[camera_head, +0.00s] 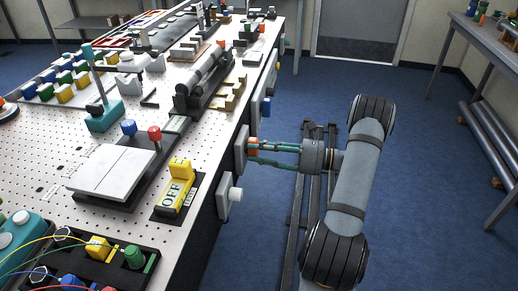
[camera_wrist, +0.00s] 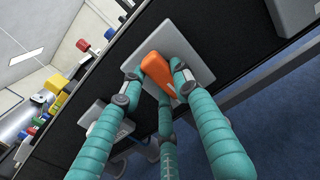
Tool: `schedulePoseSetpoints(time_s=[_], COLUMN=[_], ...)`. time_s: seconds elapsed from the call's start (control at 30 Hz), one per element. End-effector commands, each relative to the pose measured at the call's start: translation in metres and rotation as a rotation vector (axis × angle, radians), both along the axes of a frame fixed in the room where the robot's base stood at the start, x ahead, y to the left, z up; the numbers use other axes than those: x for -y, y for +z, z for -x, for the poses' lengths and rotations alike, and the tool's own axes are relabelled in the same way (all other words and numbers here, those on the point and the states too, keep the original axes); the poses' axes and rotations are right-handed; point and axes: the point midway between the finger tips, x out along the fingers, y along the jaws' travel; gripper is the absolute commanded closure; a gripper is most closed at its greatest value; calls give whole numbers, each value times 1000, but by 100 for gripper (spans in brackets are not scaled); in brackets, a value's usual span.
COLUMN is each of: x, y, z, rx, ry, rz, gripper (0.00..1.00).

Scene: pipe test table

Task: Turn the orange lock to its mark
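The orange lock (camera_wrist: 158,75) sits on a grey square plate on the dark front face of the table. In the wrist view it is an oblong handle tilted from upper left to lower right. It shows small in the head view (camera_head: 253,144), partly hidden by a finger. My gripper (camera_wrist: 157,77) has teal fingers, with tips close on either side of the lock; another teal finger reaches up from below. I cannot tell whether the tips press on the lock. The mark is not clear in either view.
A second plate with a white knob (camera_head: 236,194) is on the same front face, nearer the camera. A blue switch (camera_head: 266,108) is farther along. The perforated tabletop holds a yellow OFF block (camera_head: 178,184) and several fixtures.

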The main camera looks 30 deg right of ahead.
Motion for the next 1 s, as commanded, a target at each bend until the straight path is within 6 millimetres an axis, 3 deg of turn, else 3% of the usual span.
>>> schedulePoseSetpoints(time_s=[0.33, 0.67, 1.0], x=[0, 3, 52], y=[0, 0, 0], z=[0, 2, 40], rx=[0, 1, 1], ry=[0, -1, -6], rz=[-1, -1, 1], gripper=[50, 50, 50])
